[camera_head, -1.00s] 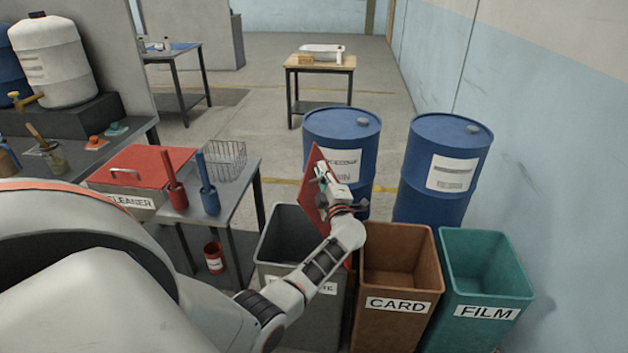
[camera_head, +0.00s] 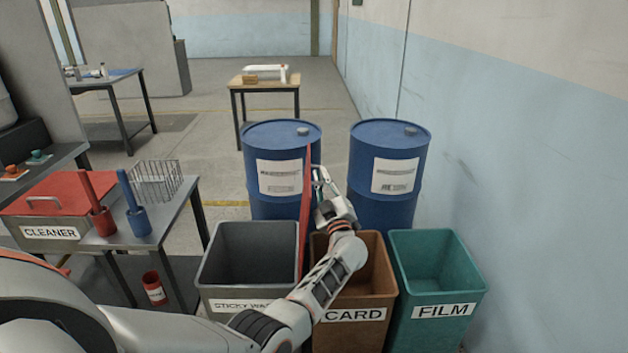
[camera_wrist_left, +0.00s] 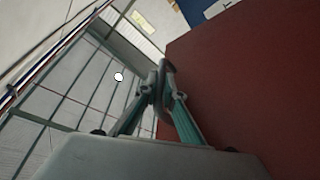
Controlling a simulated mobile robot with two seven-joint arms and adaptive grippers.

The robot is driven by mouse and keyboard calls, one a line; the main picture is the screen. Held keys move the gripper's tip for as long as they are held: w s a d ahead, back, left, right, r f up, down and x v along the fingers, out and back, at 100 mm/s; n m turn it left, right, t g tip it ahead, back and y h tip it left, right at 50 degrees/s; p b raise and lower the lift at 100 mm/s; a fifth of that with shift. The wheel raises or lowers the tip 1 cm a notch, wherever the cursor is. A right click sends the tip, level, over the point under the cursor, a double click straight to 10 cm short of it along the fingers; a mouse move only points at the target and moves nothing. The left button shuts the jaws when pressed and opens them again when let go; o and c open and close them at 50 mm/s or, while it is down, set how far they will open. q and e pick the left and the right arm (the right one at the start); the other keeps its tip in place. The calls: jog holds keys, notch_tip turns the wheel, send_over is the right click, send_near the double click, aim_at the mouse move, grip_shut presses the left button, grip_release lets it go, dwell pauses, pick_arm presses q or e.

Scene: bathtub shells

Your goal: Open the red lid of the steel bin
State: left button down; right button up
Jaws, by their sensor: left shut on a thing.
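The grey steel bin (camera_head: 250,291), labelled for sticky waste, stands with its top open and its dark inside showing. Its red lid (camera_head: 304,225) stands about upright along the bin's right side, seen nearly edge-on. My left gripper (camera_head: 321,184) is at the lid's right face, above the brown bin. In the left wrist view the red lid (camera_wrist_left: 240,95) fills the right side. There my left gripper's fingers (camera_wrist_left: 162,88) are shut on a small grey part beside it, which looks like the lid's handle. My right gripper is not in view.
A brown CARD bin (camera_head: 375,285) and a green FILM bin (camera_head: 437,270) stand to the right. Two blue drums (camera_head: 283,215) (camera_head: 388,210) stand behind. A steel table (camera_head: 165,222) with a red-lidded CLEANER box (camera_head: 45,232) is at the left.

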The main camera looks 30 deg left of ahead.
pick_arm(q)
jog(key=shift+w+d+f, duration=0.1)
jog(key=shift+d, duration=0.05)
jog(key=c, duration=2.4)
grip_release()
jog(key=shift+c, duration=0.2)
jog(key=v, duration=0.7)
jog(key=shift+d, duration=0.2)
jog(key=shift+s+f, duration=0.1)
jog(key=shift+s, duration=0.15)
